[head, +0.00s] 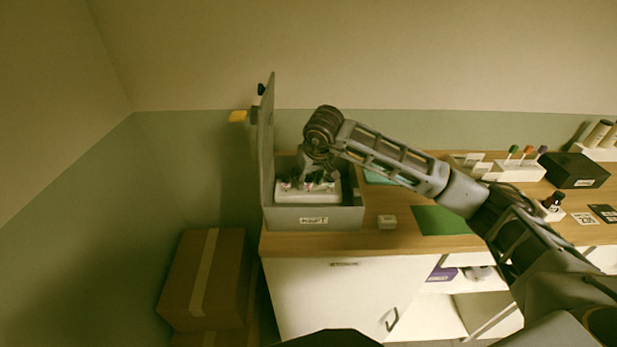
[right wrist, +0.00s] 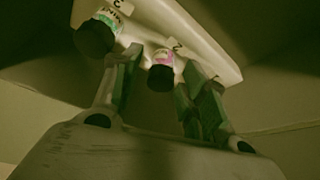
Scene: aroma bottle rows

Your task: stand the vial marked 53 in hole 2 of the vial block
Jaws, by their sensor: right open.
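The white vial block (head: 308,195) sits inside an open grey box (head: 314,216) on the counter. My right gripper (head: 315,178) reaches down into the box over the block. In the right wrist view, a dark-capped vial with a pink label (right wrist: 162,59) stands in the block (right wrist: 200,40) between the open fingers of the right gripper (right wrist: 162,72). A second dark-capped vial with a green label (right wrist: 100,30) stands outside the left finger. The vial numbers are not readable, and I cannot tell whether a finger touches the pink-labelled vial. My left gripper is out of view.
The box's raised lid (head: 266,150) stands upright at its left. Cardboard boxes (head: 205,280) stand on the floor.

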